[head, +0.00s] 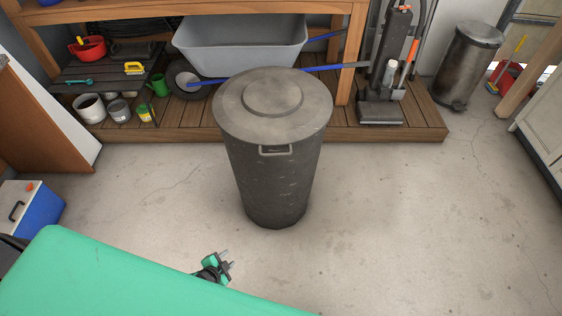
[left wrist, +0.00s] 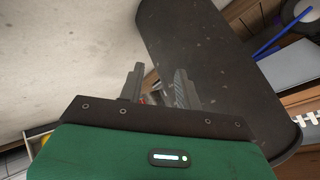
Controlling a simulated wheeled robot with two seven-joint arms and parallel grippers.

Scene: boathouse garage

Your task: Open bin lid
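The bin (head: 272,180) is a tall dark grey cylinder standing upright on the floor in the middle of the head view. Its round grey lid (head: 310,104), with a raised disc in the centre, lies flat on top and is closed. A small bar handle (head: 276,150) is at the front just below the lid. My left gripper (head: 227,260) is low in front of the bin, a little to its left, apart from it. In the left wrist view its two fingers (left wrist: 160,76) are spread with nothing between them, and the bin's dark side (left wrist: 205,40) fills the area beyond. My right gripper is not in view.
Behind the bin is a low wooden platform (head: 210,133) with a grey wheelbarrow (head: 240,42), pots and a vacuum cleaner (head: 385,75). A metal pedal bin (head: 468,65) stands back right. A blue and white cooler (head: 35,208) is at left. The floor (head: 420,210) right of the bin is clear.

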